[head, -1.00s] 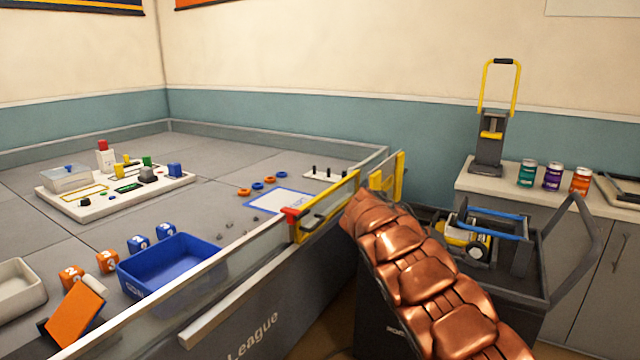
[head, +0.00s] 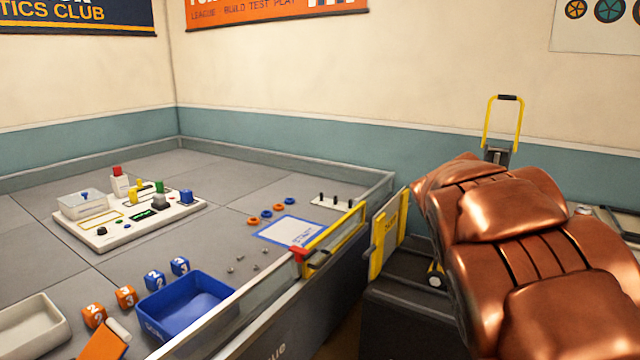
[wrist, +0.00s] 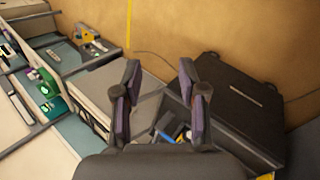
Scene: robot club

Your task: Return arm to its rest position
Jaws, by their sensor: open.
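My copper-coloured arm (head: 520,240) fills the right side of the head view, bent and raised. Its end is out of sight there. In the wrist view my gripper (wrist: 162,108) shows two dark, purple-grey fingers standing well apart. Nothing is between the fingertips. They point over a dark case-like shape (wrist: 235,90) and a grey cabinet top (wrist: 100,82), apart from both as far as I can tell.
A walled grey field table (head: 60,265) lies to the left, with a blue bin (head: 190,300), numbered cubes (head: 125,297) and a white control board (head: 130,230). A yellow gate (head: 385,235) stands at its corner, close to my arm. A yellow-handled stand (head: 502,125) is behind the arm.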

